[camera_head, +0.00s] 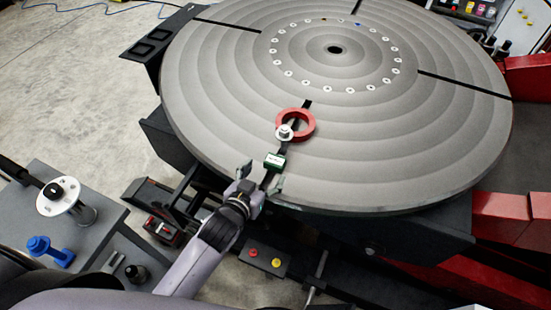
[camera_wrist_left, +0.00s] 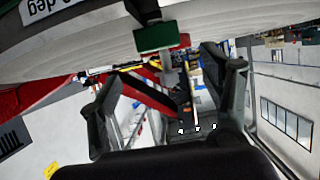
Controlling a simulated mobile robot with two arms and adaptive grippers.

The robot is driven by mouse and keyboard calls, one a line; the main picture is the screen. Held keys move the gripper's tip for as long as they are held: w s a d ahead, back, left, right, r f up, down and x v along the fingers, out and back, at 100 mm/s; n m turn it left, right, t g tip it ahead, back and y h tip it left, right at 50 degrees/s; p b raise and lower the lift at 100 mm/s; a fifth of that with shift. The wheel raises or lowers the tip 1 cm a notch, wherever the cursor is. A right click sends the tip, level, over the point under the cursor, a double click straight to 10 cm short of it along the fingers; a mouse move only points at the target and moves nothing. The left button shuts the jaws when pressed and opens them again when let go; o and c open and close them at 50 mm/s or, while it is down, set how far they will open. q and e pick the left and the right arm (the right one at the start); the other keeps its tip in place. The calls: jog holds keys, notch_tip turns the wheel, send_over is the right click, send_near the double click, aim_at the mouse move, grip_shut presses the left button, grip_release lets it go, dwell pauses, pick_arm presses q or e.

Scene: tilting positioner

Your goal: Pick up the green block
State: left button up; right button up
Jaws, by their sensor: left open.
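The green block (camera_head: 275,161) sits near the front rim of the big round grey table (camera_head: 420,160), at the end of a dark slot, with a pale top face. My left gripper (camera_head: 260,180) is open and empty at the rim, just in front of the block, with its fingers spread to either side. In the left wrist view the green block (camera_wrist_left: 158,38) shows beyond and above the gap between the open fingers (camera_wrist_left: 165,72). The fingers appear apart from it. My right gripper is not in view.
A red ring (camera_head: 308,125) with a small silver piece (camera_head: 285,132) lies behind the block. Red and yellow buttons (camera_head: 265,257) sit on a box below the rim. A side bench (camera_head: 100,222) at left holds a blue part (camera_head: 50,251) and a white disc (camera_head: 66,203).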

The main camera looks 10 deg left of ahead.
aim_at(274, 162)
pick_arm(q)
jog(key=shift+x, duration=1.2)
jog(key=shift+w+p, duration=0.15)
jog(key=shift+p, duration=0.15)
jog(key=x, duration=0.2)
jog(key=p+x, duration=0.1)
jog(key=x, duration=0.2)
jog(key=shift+f, duration=0.25)
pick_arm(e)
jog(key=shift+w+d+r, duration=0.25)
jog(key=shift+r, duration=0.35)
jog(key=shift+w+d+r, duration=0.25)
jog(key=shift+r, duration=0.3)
pick_arm(q)
jog(key=shift+s, duration=0.25)
jog(key=shift+c, duration=0.7)
jog(key=c, duration=0.5)
grip_shut()
jog(key=shift+w+r, duration=0.1)
jog(key=shift+r, duration=0.05)
